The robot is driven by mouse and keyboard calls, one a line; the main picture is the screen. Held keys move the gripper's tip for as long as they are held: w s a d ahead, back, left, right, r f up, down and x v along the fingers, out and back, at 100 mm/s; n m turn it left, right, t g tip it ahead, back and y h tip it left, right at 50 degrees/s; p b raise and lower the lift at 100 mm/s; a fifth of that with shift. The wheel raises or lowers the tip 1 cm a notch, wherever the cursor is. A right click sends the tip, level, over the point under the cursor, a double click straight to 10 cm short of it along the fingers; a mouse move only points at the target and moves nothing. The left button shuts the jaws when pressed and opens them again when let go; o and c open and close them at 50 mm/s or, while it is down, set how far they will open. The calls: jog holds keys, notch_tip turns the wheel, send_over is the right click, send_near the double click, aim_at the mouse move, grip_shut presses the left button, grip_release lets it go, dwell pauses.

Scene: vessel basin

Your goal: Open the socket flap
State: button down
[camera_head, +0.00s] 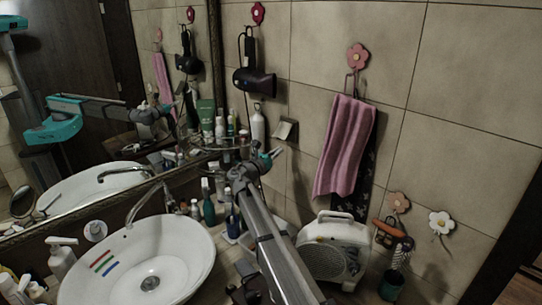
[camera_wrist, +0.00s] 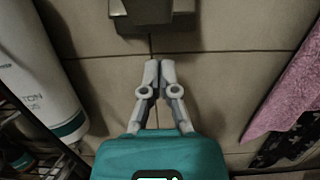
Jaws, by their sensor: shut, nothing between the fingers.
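The wall socket (camera_head: 285,131) is a small pale box on the tiled wall, below the hair dryer. Its flap seems to stand out at a slant from the wall, but I cannot tell exactly how far. In the wrist view the socket (camera_wrist: 142,14) shows as a dark grey box cut off by the top edge. My gripper (camera_head: 276,153) is just below the socket in the head view. In the wrist view my gripper (camera_wrist: 158,66) has its fingers together, empty, pointing towards the socket with a visible gap.
A pink towel (camera_head: 345,148) hangs right of the socket. A hair dryer (camera_head: 254,82) hangs above left. A white bottle (camera_head: 258,124) stands close on the left, with a rack beside it in the wrist view (camera_wrist: 28,135). A white heater (camera_head: 334,247) and a sink (camera_head: 140,265) are below.

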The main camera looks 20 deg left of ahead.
aim_at(281, 130)
jog(key=x, duration=0.3)
jog(key=shift+r+p, duration=0.4)
jog(key=shift+p, duration=0.2)
jog(key=shift+s+a+r+p, duration=0.3)
jog(key=shift+s+r+p, duration=0.15)
jog(key=shift+s, duration=0.1)
jog(key=shift+s+a+r+p, duration=0.3)
jog(key=shift+s+r+p, duration=0.1)
jog(key=shift+s, duration=0.2)
jog(key=shift+s, duration=0.1)
